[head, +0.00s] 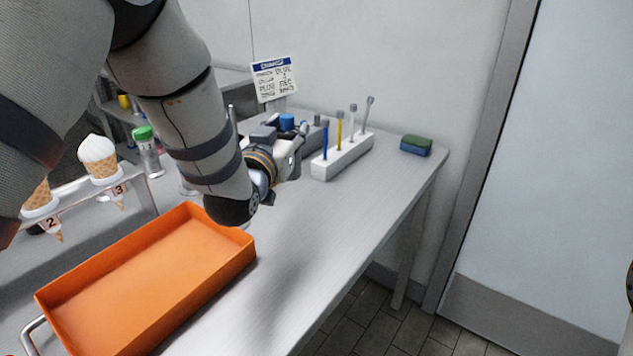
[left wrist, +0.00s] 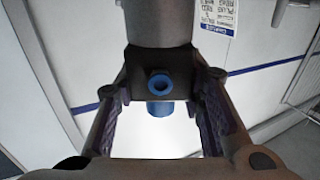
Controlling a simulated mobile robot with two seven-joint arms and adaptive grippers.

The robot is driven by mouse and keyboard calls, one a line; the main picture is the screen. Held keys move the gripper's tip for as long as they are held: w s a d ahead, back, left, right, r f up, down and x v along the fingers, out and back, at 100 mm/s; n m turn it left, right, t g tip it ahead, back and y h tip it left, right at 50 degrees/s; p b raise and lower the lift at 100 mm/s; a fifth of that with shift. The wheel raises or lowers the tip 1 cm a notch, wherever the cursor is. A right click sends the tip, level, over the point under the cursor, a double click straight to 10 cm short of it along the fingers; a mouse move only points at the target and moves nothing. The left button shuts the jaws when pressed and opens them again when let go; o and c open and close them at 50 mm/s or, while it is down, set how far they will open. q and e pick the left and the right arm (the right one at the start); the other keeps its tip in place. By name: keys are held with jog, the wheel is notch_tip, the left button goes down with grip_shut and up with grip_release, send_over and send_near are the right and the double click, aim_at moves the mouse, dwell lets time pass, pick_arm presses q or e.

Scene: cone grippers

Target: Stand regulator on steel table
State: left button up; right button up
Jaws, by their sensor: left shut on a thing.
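The regulator, a dark block with blue fittings, is held by my left gripper (head: 292,150). In the left wrist view the regulator (left wrist: 160,88) sits between the two fingers of the left gripper (left wrist: 162,90), with a blue ring facing the camera and a grey cylinder beyond it. In the head view its blue part (head: 287,121) shows just behind the gripper, and the rest is largely hidden. The steel table (head: 305,235) lies below, and I cannot tell whether the regulator touches it. My right gripper is not in view.
An orange tray (head: 150,275) lies at the front left. A white block (head: 342,158) holding several upright tools stands right of my gripper. A green and blue sponge (head: 416,146) lies near the far right corner. Ice cream cones (head: 99,158) stand at left. The table's front right area is clear.

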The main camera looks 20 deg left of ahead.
pick_arm(q)
jog(key=d+f, duration=0.1)
jog(key=f, duration=0.2)
jog(key=d+f+b, duration=0.1)
jog(key=d+f, duration=0.1)
jog(key=f, duration=0.1)
jog(key=d+f, duration=0.2)
jog(key=f, duration=0.1)
jog(key=shift+w+d+f, duration=0.2)
jog(key=shift+w+f, duration=0.15)
jog(key=shift+w, duration=0.05)
jog(key=o, duration=1.3)
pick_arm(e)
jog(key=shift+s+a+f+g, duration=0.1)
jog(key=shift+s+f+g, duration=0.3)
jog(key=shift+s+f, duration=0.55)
pick_arm(q)
jog(key=shift+r, duration=0.1)
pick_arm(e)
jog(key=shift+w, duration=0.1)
